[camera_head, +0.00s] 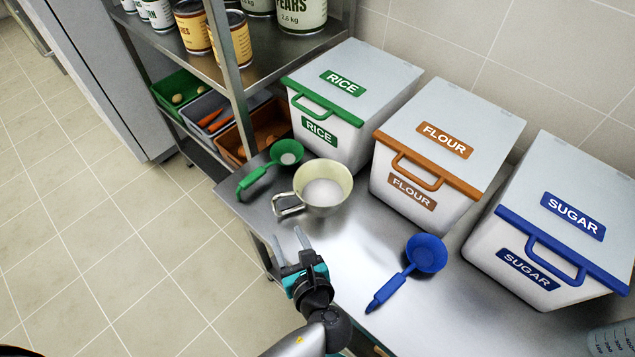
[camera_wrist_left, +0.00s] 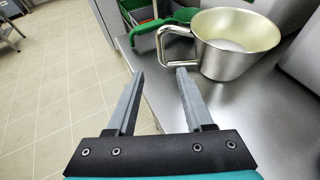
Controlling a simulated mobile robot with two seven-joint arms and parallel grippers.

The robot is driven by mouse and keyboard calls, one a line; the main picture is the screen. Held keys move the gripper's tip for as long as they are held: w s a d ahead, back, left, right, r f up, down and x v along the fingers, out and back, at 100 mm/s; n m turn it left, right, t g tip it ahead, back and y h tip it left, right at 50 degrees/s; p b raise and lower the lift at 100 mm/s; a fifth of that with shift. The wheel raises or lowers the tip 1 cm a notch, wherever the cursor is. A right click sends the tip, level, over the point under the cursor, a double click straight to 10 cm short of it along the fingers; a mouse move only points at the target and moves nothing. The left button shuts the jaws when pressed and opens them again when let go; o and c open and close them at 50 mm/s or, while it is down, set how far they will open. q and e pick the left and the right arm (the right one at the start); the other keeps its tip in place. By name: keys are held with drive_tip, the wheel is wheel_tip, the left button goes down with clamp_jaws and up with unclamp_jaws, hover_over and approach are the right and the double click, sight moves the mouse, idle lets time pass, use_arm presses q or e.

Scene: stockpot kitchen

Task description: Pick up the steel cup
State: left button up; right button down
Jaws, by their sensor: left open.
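The steel cup (camera_head: 334,204) stands upright on the steel counter, in front of the rice bin, with white contents inside. Its handle (camera_head: 287,207) points left, toward the counter's edge. In the left wrist view the cup (camera_wrist_left: 238,55) is at the upper right, with its handle (camera_wrist_left: 172,45) on its left side. My left gripper (camera_head: 289,240) is open and empty, just in front of the handle and apart from it. In the left wrist view its fingers (camera_wrist_left: 163,82) are spread below the handle. My right gripper is in neither view.
A green scoop (camera_head: 262,172) lies left of the cup, and a blue scoop (camera_head: 427,254) lies to its right. Rice (camera_head: 330,117), flour (camera_head: 420,160) and sugar (camera_head: 560,225) bins line the wall. A shelf (camera_head: 241,60) with cans stands at the left. The counter between the cup and blue scoop is clear.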

sight(277, 212)
use_arm(q)
drive_tip(key=b+x, duration=0.1)
drive_tip(key=x, duration=0.1)
drive_tip(key=b+x, duration=0.2)
drive_tip(key=x, duration=0.1)
drive_tip(key=b+x, duration=0.2)
drive_tip(key=x, duration=0.1)
drive_tip(key=shift+s+a+f, duration=0.1)
drive_tip(key=shift+f, duration=0.2)
drive_tip(key=shift+b+x, duration=0.5)
drive_tip(key=shift+x, duration=0.3)
drive_tip(key=b+x, duration=0.3)
drive_tip(key=shift+w, duration=0.4)
drive_tip(key=shift+w+a+f+b, duration=0.1)
drive_tip(key=shift+w+a+b, duration=0.1)
drive_tip(key=shift+w+b, duration=0.35)
drive_tip(key=c, duration=0.8)
clamp_jaws()
